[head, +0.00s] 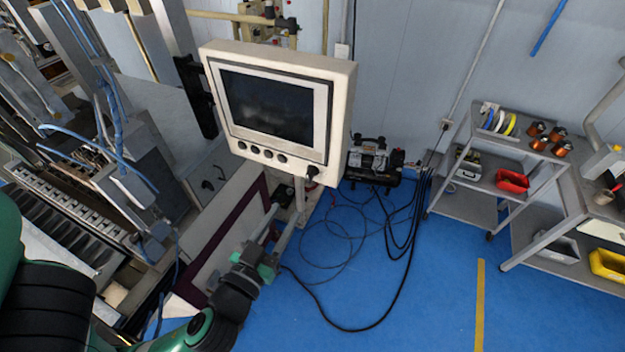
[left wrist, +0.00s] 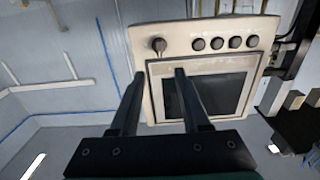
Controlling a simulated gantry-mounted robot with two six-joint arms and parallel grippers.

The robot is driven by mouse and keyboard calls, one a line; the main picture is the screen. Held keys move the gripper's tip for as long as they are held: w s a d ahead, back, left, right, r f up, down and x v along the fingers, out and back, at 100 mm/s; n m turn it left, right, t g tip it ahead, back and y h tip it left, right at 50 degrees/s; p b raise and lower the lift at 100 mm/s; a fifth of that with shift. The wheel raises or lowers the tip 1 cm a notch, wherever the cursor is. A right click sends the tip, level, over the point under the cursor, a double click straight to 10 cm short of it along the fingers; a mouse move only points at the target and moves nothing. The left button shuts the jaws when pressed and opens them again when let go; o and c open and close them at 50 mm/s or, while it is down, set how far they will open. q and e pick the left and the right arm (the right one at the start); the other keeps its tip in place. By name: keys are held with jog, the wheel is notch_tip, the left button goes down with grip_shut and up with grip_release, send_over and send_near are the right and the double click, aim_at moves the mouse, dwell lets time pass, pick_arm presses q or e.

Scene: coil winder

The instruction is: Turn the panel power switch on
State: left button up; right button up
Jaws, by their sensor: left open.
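The control panel (head: 335,88) is a cream box with a dark screen (head: 268,103). It has a row of dark round knobs (head: 267,153) along its lower edge. A larger black switch (head: 313,172) sits at the lower right corner, and its exact setting is too small to read. The panel appears upside down in the left wrist view, with the switch (left wrist: 158,45) at upper left. My left gripper (head: 284,212) is open and empty below the panel, apart from the switch. Its two dark fingers (left wrist: 159,78) point toward the switch end of the panel. My right gripper does not show.
A coil-winding machine (head: 75,215) fills the left side. A black compressor (head: 372,160) with loose hoses stands on the blue floor behind the panel. A shelf cart (head: 480,205) with spools and bins stands at right. The floor in the middle is mostly clear.

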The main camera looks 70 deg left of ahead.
aim_at(307, 177)
pick_arm(q)
jog(key=p+x, duration=0.4)
jog(key=x, duration=0.7)
jog(key=shift+w+a+r, duration=0.15)
jog(key=shift+r, duration=0.05)
jog(key=shift+w+a+f, duration=0.1)
jog(key=shift+w+a, duration=0.05)
jog(key=shift+c, duration=0.2)
grip_shut()
